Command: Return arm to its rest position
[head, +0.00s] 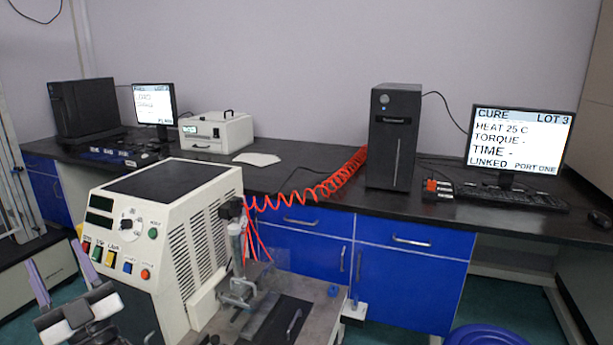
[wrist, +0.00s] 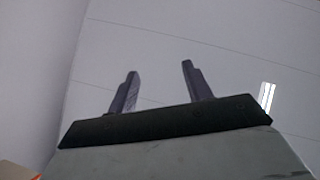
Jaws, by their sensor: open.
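My gripper (head: 54,254) shows at the lower left of the head view, in front of the rheometer's left side. Its two fingers point up and stand wide apart with nothing between them. In the wrist view my gripper (wrist: 159,70) is also open and empty, against a plain pale surface with thin lines. The cream rheometer (head: 155,245) has buttons and dark displays on its front panel. A metal fixture (head: 238,270) with a dark handle stands on its work surface to the right.
A dark bench (head: 290,180) with blue cabinets (head: 410,270) runs along the wall behind. It carries a monitor (head: 519,142), a black computer tower (head: 394,137) and a white box device (head: 215,132). A coiled red hose (head: 320,188) hangs by the rheometer. A blue stool (head: 485,336) stands at lower right.

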